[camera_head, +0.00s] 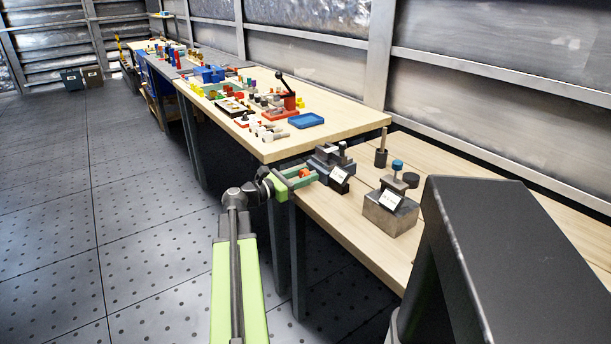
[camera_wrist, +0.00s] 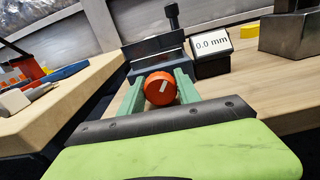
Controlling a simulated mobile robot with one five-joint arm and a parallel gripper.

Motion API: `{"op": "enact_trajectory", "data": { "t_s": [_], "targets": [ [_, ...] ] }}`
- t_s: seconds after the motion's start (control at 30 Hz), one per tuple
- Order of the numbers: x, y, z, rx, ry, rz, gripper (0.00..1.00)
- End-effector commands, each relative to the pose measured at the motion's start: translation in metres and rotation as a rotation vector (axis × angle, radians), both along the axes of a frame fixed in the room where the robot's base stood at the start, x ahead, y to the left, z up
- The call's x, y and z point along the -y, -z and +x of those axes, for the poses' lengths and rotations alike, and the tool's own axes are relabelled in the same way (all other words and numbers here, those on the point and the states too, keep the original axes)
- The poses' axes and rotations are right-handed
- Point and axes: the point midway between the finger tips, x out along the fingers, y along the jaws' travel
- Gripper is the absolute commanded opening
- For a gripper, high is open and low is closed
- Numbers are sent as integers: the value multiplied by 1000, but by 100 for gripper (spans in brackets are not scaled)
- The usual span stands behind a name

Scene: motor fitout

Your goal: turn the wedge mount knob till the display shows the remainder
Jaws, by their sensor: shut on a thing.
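The orange-red knob (camera_wrist: 160,89) with a pale pointer mark sits at the front of the dark wedge mount (camera_wrist: 155,54). The mark is tilted a little right of upright. My gripper (camera_wrist: 159,90) has its two green fingers shut on the knob, one on each side. The display (camera_wrist: 211,44) beside the mount on the right reads "0.0 mm". In the head view, my gripper (camera_head: 301,176) reaches the mount (camera_head: 328,158) from the left, and the knob (camera_head: 305,173) shows between the fingers. The display (camera_head: 339,175) is too small to read there.
A metal block with a blue-topped knob (camera_head: 391,212) stands to the right on the lower wooden bench. A dark post (camera_head: 381,152) stands behind. The higher bench (camera_head: 335,129) at the left holds a blue tray (camera_head: 305,120), a red lever device (camera_head: 289,101) and many small parts.

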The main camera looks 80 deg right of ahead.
Motion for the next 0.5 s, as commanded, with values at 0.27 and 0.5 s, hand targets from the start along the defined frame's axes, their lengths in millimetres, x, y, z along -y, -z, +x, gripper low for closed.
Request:
{"op": "enact_trajectory", "data": {
  "t_s": [0.27, 0.5],
  "targets": [
    [-1, 0, -1, 185, 1, -198, 0],
    [-1, 0, -1, 197, 1, -210, 0]
  ]
}}
